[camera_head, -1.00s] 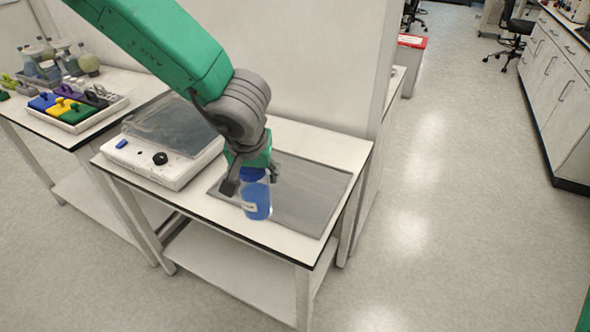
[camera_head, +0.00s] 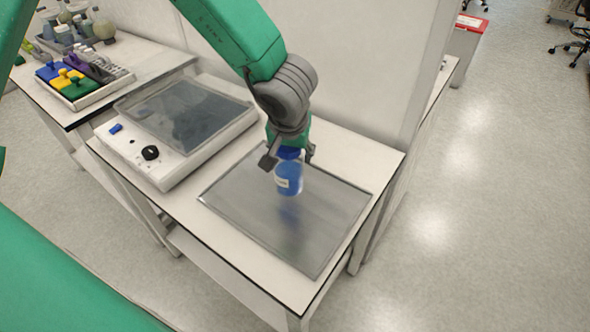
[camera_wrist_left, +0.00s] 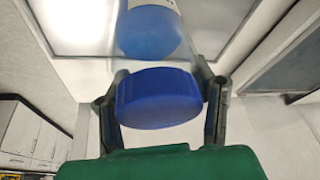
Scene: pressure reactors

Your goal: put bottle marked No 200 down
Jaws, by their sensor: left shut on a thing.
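A clear bottle with blue contents and a white label (camera_head: 289,182) hangs roughly upright from my left gripper (camera_head: 288,160). The label is too small to read. The gripper is shut on the bottle's blue cap, which shows between the two fingers in the left wrist view (camera_wrist_left: 158,98). The bottle is over the grey metal tray (camera_head: 240,215) on the white table, and its blue reflection shows below it. It appears slightly above the tray surface, though the exact gap is hard to tell. My right gripper is not in view.
A white device with a dark cover and black knob (camera_head: 150,153) stands left of the tray. A side table holds a rack with coloured blocks (camera_head: 72,85) and several flasks. A wall rises behind the table (camera_head: 360,148). The rest of the tray is bare.

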